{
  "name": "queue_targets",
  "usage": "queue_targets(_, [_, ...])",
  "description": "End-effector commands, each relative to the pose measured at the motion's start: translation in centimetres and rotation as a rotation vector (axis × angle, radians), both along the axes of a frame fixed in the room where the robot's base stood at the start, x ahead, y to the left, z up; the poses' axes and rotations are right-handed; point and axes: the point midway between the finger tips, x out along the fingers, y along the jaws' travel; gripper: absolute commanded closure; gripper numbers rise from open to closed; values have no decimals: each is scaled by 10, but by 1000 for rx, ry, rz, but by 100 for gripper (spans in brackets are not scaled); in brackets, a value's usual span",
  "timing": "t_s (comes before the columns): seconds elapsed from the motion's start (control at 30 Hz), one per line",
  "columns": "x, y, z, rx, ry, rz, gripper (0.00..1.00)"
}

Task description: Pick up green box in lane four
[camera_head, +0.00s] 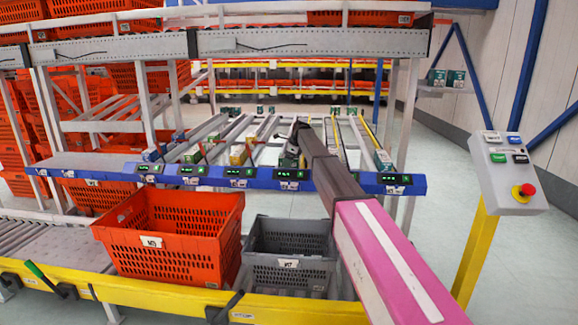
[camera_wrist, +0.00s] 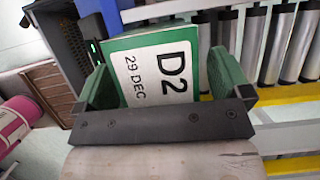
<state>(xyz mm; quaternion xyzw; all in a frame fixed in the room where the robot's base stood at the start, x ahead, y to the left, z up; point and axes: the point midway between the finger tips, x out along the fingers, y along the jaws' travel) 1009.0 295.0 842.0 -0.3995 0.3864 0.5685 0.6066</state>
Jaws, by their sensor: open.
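A green box (camera_wrist: 190,55) with a white label reading "D2" and "29 DEC" fills the centre of the wrist view. My gripper (camera_wrist: 165,72) is open, with one green-padded finger on each side of the box. Whether the pads touch the box cannot be told. In the head view my dark wrist and gripper (camera_head: 301,132) are over the sloping rack around the fourth display from the left. There, the front end of the fourth lane (camera_head: 289,161) is partly covered by my arm, and the box cannot be made out clearly.
The blue front rail (camera_head: 240,183) carries several lit displays. Neighbouring lanes hold small boxes (camera_head: 238,155). An orange tote (camera_head: 170,258) and a grey tote (camera_head: 288,270) stand on the conveyor below. Metal rollers (camera_wrist: 275,45) lie beside the box. A control panel (camera_head: 508,172) stands at right.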

Motion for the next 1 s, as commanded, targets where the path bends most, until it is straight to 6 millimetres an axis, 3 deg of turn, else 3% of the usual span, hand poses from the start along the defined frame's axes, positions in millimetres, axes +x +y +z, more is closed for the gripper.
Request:
queue_targets(0.27, [0, 0, -1, 0, 0, 0, 4])
queue_targets(0.3, [0, 0, -1, 0, 0, 0, 11])
queue_targets(0.47, [0, 0, -1, 0, 0, 0, 62])
queue_targets(0.8, [0, 0, 0, 0, 0, 0, 62])
queue_targets(1.0, [0, 0, 14, 0, -1, 1, 62])
